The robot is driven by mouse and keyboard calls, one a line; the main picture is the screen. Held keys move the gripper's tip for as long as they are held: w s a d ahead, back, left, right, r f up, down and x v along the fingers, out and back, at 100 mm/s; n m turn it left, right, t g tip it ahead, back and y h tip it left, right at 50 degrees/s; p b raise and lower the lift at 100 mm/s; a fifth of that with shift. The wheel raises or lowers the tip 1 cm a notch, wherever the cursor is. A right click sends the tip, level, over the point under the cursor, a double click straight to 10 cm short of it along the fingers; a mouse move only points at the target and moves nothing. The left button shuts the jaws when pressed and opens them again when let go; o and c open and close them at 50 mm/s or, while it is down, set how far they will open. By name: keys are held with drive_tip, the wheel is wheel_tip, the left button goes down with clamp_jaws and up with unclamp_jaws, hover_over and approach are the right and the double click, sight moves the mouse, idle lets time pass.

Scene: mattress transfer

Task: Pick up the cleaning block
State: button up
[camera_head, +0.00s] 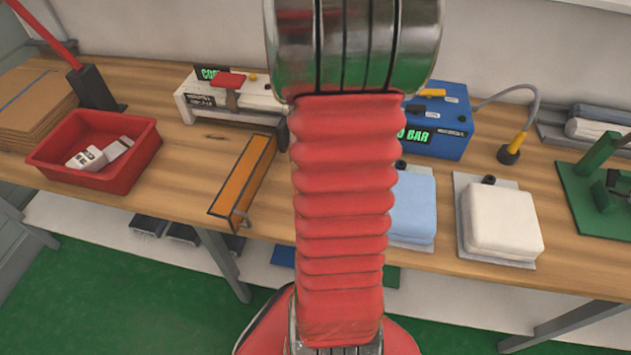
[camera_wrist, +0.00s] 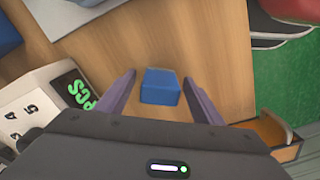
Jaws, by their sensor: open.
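The cleaning block seems to be the small blue block (camera_wrist: 161,87) on the wooden bench top in the wrist view. My gripper (camera_wrist: 158,78) is open, with its two fingers on either side of the block and visible gaps between. I cannot tell how high the fingers are above the bench. In the head view my red arm covers the middle of the bench and hides both the gripper and the block.
A red tray (camera_head: 44,154) with white items stands at the left. An orange-topped long box (camera_head: 243,180), a white device (camera_head: 200,97) and a blue machine (camera_head: 452,140) stand near my arm. Blue (camera_head: 413,205) and white (camera_head: 499,222) pads lie to the right.

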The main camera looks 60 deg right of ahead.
drive_tip(key=shift+f, duration=0.75)
drive_tip(key=shift+c, duration=0.2)
drive_tip(key=c, duration=1.1)
drive_tip(key=shift+r, duration=0.1)
wheel_tip(320, 180, up, 10)
drive_tip(key=shift+f, duration=0.1)
